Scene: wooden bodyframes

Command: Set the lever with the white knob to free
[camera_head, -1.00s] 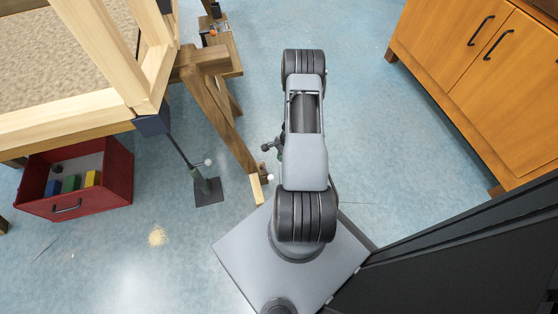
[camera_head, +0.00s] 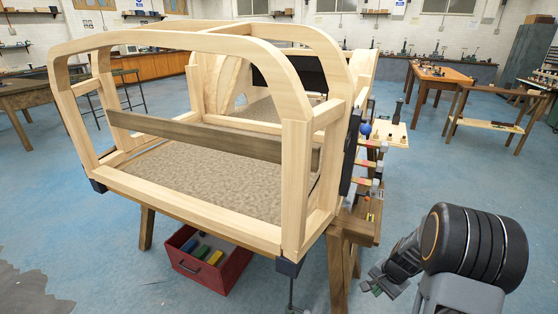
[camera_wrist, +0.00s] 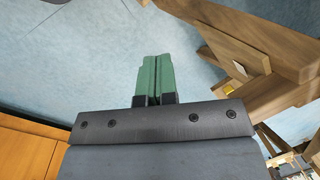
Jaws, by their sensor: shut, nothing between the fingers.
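On the right side of the wooden bodyframe (camera_head: 296,190) there is a dark upright panel (camera_head: 351,150) with several small levers or rods sticking out to the right. A blue ball knob (camera_head: 365,129) stands out near its top. Small pale and red ends (camera_head: 378,165) show below it, too small to tell which one is the white knob or how it is set. My gripper (camera_head: 376,290) is low at the right, apart from the panel and pointing down and left. Its green fingers (camera_wrist: 157,80) are together and empty in the wrist view.
A wooden trestle leg (camera_head: 339,275) stands left of my gripper. A red drawer box (camera_head: 228,272) with coloured blocks sits under the frame. A workbench (camera_head: 440,78) is further back at the right. The blue floor between is clear.

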